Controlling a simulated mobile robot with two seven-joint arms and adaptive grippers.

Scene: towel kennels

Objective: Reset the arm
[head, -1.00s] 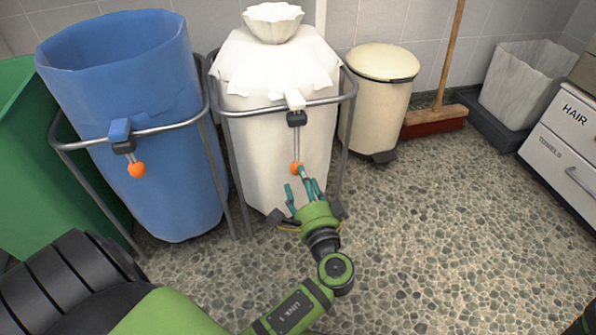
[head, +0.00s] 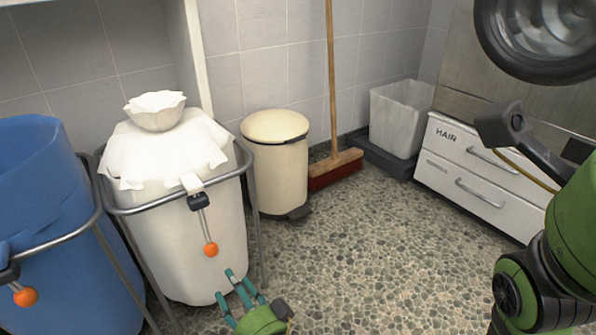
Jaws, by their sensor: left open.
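My left gripper (head: 232,284) is at the bottom of the head view, with its teal fingers spread apart and nothing between them. It is in front of the white laundry bag (head: 190,250), below the orange ball (head: 210,250) that hangs from the dark clip on its frame. The fingertips are apart from the ball. Most of the left arm is below the picture. A green and black part of my right arm (head: 575,225) comes in at the right edge. The fingers of my right gripper do not show.
A blue bag (head: 50,245) stands left. Behind are a cream bin (head: 278,170), a broom (head: 335,168) and a lined basket (head: 398,120). White drawers (head: 470,180) stand right. The middle floor is clear.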

